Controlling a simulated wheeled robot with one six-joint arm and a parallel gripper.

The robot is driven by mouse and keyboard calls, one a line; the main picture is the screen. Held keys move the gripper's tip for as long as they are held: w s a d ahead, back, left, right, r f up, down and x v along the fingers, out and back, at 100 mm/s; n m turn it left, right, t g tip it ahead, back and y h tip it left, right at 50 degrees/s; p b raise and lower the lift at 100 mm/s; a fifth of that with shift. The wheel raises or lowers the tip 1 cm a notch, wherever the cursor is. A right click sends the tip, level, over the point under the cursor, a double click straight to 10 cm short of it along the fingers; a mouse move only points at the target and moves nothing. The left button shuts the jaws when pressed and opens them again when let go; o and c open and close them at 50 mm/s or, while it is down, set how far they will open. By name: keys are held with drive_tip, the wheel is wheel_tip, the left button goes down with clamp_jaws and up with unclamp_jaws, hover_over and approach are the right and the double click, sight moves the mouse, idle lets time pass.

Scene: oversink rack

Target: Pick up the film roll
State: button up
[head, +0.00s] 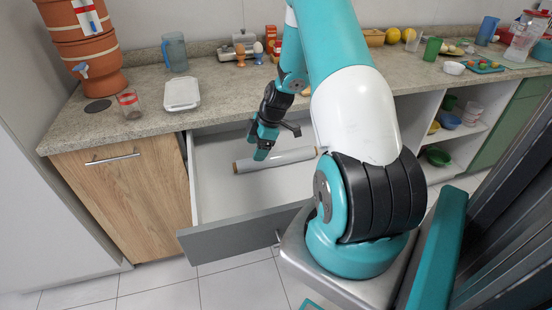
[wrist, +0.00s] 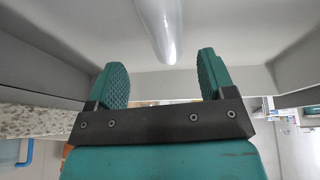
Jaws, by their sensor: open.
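The film roll (head: 280,159) lies in the open drawer (head: 215,182). My gripper (head: 262,150) is over the drawer, close to the roll's left part; from the head view I cannot tell the gap in height. In the wrist view the roll (wrist: 160,28) runs in from the top edge, and its near end lies just beyond and between the fingertips. My gripper (wrist: 162,75) is open, with nothing between its two green fingers.
The drawer front (head: 240,236) stands pulled out over the floor, with drawer walls around the roll. Open shelves with bowls (head: 449,122) are at right.

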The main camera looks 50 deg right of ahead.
drive_tip(key=shift+s+p+x, duration=0.2)
drive_tip(key=shift+p+x, duration=0.1)
drive_tip(key=shift+x, duration=1.15)
drive_tip(key=shift+s+p+x, duration=0.2)
drive_tip(key=shift+p+x, duration=0.1)
drive_tip(key=shift+x, duration=1.2)
drive_tip(key=shift+f, duration=0.1)
drive_tip(key=c, duration=1)
drive_tip(key=shift+c, duration=0.3)
